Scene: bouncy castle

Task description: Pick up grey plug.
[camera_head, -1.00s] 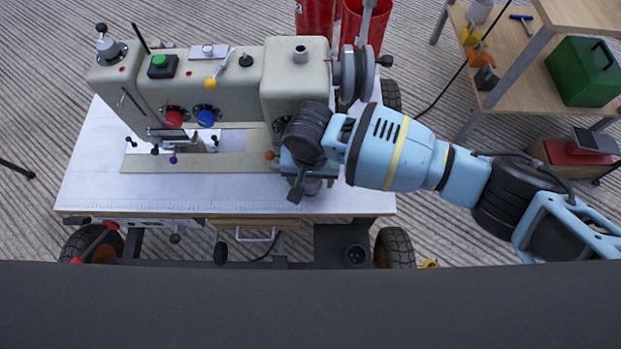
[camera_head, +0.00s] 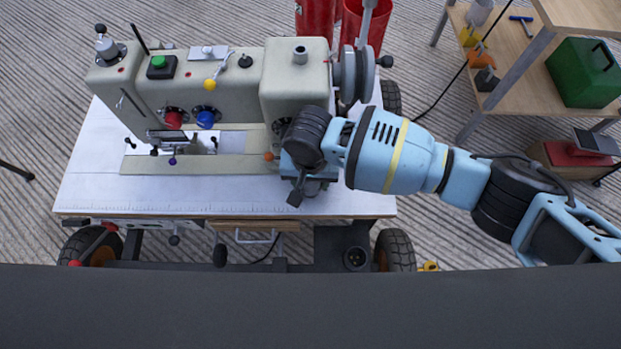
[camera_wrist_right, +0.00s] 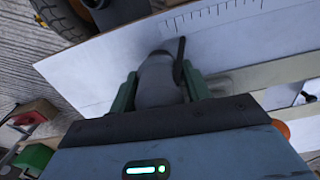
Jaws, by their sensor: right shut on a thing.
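A grey plug (camera_wrist_right: 158,82) with a rounded body shows in the right wrist view, over the white tabletop. My right gripper (camera_wrist_right: 161,88) has its green fingers on either side of the plug and is shut on it. In the head view my right gripper (camera_head: 308,182) is pointed down at the right front part of the white sewing table (camera_head: 230,198). There its body covers the plug and most of the fingers. I cannot tell whether the plug still touches the table. My left gripper is not in view.
A large beige sewing machine (camera_head: 235,80) stands just left of and behind my right gripper, with a handwheel (camera_head: 350,75) close to my arm. Red cylinders (camera_head: 365,25) stand behind. A wooden shelf with a green box (camera_head: 582,72) is at right. The table's front left is clear.

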